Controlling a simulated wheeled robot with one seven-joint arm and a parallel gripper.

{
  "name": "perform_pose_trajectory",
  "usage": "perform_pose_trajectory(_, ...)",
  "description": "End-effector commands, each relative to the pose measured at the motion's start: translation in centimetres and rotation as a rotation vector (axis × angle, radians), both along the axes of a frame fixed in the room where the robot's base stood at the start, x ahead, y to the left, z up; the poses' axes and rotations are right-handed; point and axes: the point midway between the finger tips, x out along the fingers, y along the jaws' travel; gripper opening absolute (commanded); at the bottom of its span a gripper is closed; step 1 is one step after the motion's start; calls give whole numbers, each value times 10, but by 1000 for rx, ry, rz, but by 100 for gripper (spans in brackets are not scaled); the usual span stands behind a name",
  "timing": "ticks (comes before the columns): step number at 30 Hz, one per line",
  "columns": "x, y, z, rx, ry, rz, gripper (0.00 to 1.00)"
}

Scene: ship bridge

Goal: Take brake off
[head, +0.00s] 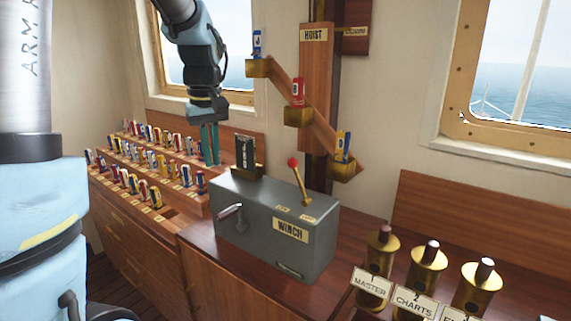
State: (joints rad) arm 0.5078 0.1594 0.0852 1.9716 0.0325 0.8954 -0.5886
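A grey box with a WINCH label (290,231) stands on the wooden counter. A lever with a red knob (293,162) rises from its top and leans toward the picture's left. Two small tags lie by the lever's foot; I cannot read them. A metal crank handle (231,213) sticks out of the box's front left. My gripper (209,160) hangs pointing down, left of the winch box and apart from the lever. Its teal fingers look close together, but I cannot tell whether there is a gap. I see nothing held in it.
A dark labelled block (246,152) stands on a holder behind the box. A HOIST board (313,70) carries a slanted arm with several coloured flags. Tiered racks of small coloured pieces (150,160) fill the left. Brass cylinders with numbered tags (426,270) stand at front right.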

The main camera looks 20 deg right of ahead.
Motion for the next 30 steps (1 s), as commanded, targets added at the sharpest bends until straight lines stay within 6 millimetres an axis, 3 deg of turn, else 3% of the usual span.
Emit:
perform_pose_trajectory(1, 6, -25, 5, -2, -6, 16, 2)
perform_pose_trajectory(6, 10, -90, 39, 0, -12, 116, 0)
perform_pose_trajectory(12, 1, -139, 69, -1, -22, 203, 0)
perform_pose_trajectory(18, -5, -155, 81, 0, -26, 238, 0)
perform_pose_trajectory(30, -5, -155, 79, 0, -25, 240, 0)
